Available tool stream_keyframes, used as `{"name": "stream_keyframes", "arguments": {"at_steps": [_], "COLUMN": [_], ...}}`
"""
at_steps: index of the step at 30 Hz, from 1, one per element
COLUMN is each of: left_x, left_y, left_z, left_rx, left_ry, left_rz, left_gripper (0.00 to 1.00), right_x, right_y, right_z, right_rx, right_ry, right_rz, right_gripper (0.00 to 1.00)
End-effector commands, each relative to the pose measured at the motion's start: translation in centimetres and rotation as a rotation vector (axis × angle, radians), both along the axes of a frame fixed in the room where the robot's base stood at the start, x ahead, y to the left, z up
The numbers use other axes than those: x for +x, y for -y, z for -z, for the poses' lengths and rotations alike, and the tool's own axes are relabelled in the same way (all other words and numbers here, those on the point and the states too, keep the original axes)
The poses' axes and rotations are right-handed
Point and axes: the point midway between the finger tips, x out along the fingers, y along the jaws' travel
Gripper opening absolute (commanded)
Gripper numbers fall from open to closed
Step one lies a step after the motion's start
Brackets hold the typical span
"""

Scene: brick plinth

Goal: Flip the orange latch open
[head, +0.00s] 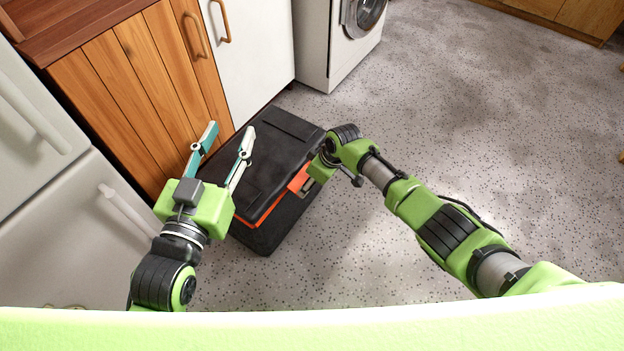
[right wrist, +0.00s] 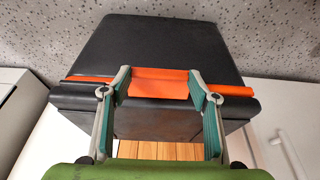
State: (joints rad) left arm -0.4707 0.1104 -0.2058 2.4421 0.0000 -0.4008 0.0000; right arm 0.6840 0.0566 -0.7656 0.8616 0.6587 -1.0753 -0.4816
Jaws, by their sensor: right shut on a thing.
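A black toolbox (head: 275,150) stands on the floor, lid down, with an orange strip (head: 258,212) along its front edge. The orange latch (head: 299,178) is on the front, partly hidden by my right wrist. In the right wrist view the latch (right wrist: 162,82) is a wide orange flap in the middle of the edge. My right gripper (right wrist: 160,86) has one finger at each end of the latch and is shut on it. My left gripper (head: 229,137) is open and empty, its fingers spread above the toolbox's left part.
Wooden cabinets (head: 140,85) and white appliances (head: 45,230) stand to the left. A white cabinet door (head: 255,45) and a washing machine (head: 340,40) are behind the toolbox. The speckled floor (head: 490,130) to the right is open.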

Motion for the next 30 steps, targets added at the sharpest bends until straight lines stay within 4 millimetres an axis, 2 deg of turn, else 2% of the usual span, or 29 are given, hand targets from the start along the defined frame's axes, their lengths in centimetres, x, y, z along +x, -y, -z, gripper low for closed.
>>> {"name": "stream_keyframes", "arguments": {"at_steps": [6, 17, 18, 19, 30], "left_x": [-0.07, -0.08, -0.08, -0.08, -0.06], "left_y": [-0.12, -0.13, -0.13, -0.12, -0.15], "left_z": [0.72, 0.78, 0.78, 0.77, 0.77], "left_rx": [0.009, 0.009, 0.009, 0.009, 0.009], "left_ry": [-0.032, -0.035, -0.035, -0.035, -0.033], "left_rz": [-0.002, -0.002, -0.002, -0.002, -0.002], "left_gripper": [0.4, 0.4, 0.4, 0.4, 0.4], "right_x": [0.05, 0.05, 0.05, 0.05, 0.02], "right_y": [-0.21, -0.23, -0.23, -0.22, -0.07], "right_z": [-0.15, -0.14, -0.14, -0.14, -0.16], "right_rx": [-0.008, -0.009, -0.009, -0.009, -0.011], "right_ry": [-0.006, -0.007, -0.007, -0.007, -0.008], "right_rz": [-0.001, -0.001, -0.001, -0.001, 0.0], "right_gripper": [0.34, 0.34, 0.65, 0.72, 0.72]}}
